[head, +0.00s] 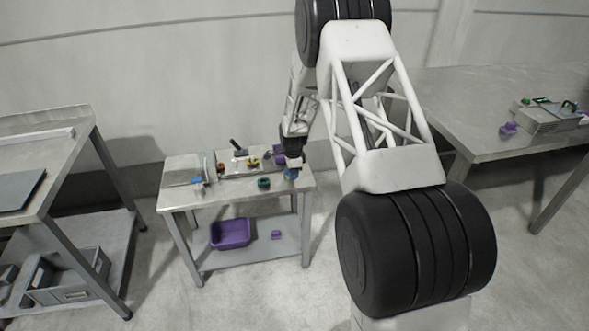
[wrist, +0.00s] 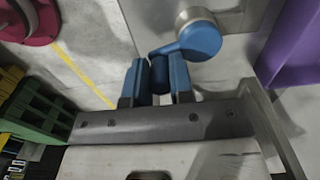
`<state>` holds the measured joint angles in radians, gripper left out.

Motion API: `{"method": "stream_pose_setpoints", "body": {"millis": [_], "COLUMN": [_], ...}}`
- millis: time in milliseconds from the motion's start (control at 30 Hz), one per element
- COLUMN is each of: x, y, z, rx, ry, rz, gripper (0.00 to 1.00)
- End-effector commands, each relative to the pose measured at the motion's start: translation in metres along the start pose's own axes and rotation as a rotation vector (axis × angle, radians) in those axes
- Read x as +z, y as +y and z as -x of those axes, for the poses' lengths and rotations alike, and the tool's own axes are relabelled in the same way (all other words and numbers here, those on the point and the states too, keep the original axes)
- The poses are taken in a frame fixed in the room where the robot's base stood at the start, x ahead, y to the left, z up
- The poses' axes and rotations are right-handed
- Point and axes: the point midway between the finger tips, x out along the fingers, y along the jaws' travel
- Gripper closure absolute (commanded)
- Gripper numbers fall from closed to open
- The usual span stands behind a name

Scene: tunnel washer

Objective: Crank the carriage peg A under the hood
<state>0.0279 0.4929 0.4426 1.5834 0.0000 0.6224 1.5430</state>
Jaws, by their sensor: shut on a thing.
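My gripper (head: 291,168) is at the right end of the small metal table in the head view. In the wrist view my gripper (wrist: 155,82) has its two blue fingers on either side of the dark blue handle of a crank (wrist: 200,41). The crank's blue arm runs from the handle to a round hub on a metal shaft. In the head view the crank is mostly hidden by my gripper. A grey rounded cover, perhaps the hood (head: 209,164), stands at the left of the table. The carriage and peg A are too small to make out surely.
The small table (head: 235,205) also bears a dark green round part (head: 264,183) and a yellow part (head: 253,162). A purple bin (head: 230,233) sits on its lower shelf. Larger benches stand left (head: 60,150) and right (head: 500,90). A purple surface (wrist: 290,45) is close at the right in the wrist view.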

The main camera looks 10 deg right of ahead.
Motion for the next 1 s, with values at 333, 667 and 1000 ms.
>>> {"method": "stream_pose_setpoints", "body": {"millis": [333, 667, 1000], "x": [0.02, 0.023, 0.029], "y": [-0.001, -0.002, -0.006], "z": [0.0, 0.001, 0.001], "rx": [-0.001, -0.002, -0.003], "ry": [0.0, 0.0, 0.0], "rz": [0.001, 0.0, 0.001], "gripper": [0.87, 0.88, 0.86]}}
